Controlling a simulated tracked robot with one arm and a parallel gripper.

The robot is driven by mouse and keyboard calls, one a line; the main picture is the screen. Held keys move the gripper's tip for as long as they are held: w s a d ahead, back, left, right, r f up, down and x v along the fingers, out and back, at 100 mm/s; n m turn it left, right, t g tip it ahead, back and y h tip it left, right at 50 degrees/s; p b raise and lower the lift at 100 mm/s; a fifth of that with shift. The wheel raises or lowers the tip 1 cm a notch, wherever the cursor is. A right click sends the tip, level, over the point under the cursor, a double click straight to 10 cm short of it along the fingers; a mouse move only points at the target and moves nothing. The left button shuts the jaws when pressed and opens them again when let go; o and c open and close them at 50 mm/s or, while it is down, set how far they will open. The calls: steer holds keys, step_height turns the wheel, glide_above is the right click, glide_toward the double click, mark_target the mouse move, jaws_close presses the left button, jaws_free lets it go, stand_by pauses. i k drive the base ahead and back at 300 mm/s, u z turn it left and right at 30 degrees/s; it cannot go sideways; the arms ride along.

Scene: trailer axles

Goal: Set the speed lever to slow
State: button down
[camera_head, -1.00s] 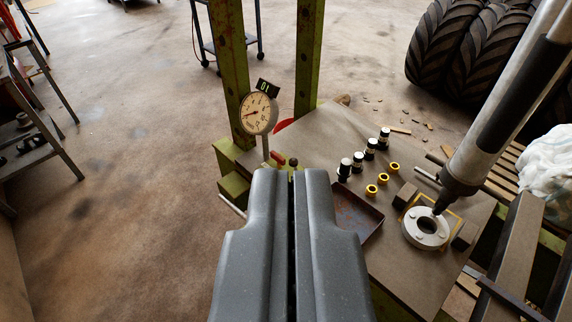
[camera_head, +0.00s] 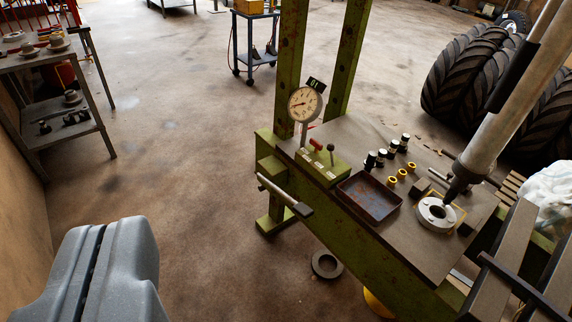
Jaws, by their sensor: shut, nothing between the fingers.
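A small green control box (camera_head: 322,168) sits on the left end of the press table. On it stand a short lever with a dark ball knob (camera_head: 331,148) and a short red-handled lever (camera_head: 316,145). Which one is the speed lever, and any slow marking, cannot be read at this size. A longer bar with a dark grip (camera_head: 286,195) sticks out below the box, in front of the table. My gripper (camera_head: 104,228) is at the lower left, shut and empty, well apart from the box and touching nothing.
A dial gauge (camera_head: 305,103) stands behind the box. A rusty tray (camera_head: 369,197), several black-and-white cylinders and yellow rings (camera_head: 391,182) lie to its right. A slanted press ram (camera_head: 490,130) meets a white flange (camera_head: 436,214). Open floor lies between my gripper and the press.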

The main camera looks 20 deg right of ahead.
mark_target(331, 148)
steer(key=u, duration=0.55)
steer(key=k, duration=0.75)
steer(key=u, duration=0.1)
steer(key=i, duration=1.5)
steer(key=z, duration=1.3)
steer(key=i, duration=1.05)
steer(key=z, duration=0.5)
